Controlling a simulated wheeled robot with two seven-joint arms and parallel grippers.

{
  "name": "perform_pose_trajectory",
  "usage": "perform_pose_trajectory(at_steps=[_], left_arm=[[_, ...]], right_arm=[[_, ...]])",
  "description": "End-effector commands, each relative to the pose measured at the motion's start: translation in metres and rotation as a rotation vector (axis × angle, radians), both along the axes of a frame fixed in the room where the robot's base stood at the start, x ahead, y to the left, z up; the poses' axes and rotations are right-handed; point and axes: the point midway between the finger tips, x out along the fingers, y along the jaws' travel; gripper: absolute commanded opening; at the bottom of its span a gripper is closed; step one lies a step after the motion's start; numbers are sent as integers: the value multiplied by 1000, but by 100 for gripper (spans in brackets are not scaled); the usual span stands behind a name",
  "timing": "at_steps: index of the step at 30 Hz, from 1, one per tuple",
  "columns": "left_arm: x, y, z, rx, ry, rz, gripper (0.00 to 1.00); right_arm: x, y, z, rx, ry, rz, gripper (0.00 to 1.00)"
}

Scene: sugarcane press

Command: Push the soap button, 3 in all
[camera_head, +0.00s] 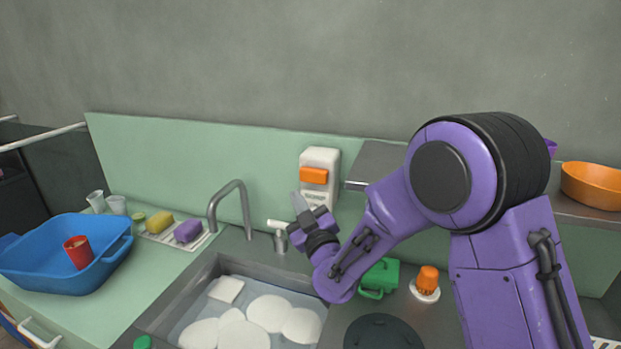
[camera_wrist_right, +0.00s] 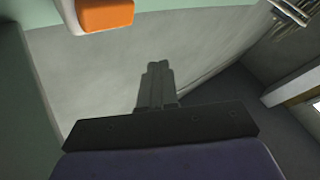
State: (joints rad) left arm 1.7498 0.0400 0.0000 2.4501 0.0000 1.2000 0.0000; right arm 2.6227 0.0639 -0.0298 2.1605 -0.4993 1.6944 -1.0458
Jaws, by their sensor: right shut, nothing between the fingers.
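A white soap dispenser (camera_head: 320,160) is fixed to the green backsplash above the sink. Its orange soap button (camera_head: 313,175) faces out and also shows at the top left of the right wrist view (camera_wrist_right: 106,14). My right gripper (camera_head: 299,200) is just below and in front of the button, with its fingers pointing up. Its fingers are shut and empty (camera_wrist_right: 157,80). In the right wrist view the fingertips look apart from the button. My left gripper is not in view.
A sink (camera_head: 170,312) with white dishes in it and a grey faucet (camera_head: 246,210) lie below the dispenser. A blue basin (camera_head: 60,275) with a red cup (camera_head: 78,252) stands at the left.

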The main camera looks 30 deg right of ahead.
Motion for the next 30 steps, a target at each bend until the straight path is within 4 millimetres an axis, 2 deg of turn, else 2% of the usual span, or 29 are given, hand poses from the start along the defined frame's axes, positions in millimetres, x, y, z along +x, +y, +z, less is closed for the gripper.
perform_pose_trajectory(at_steps=[9,15,30], left_arm=[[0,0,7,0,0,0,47],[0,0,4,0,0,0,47],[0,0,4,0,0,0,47]], right_arm=[[30,-38,0,0,1,-4,0],[43,-52,-1,0,0,-4,0],[47,-55,0,0,1,-3,0]])
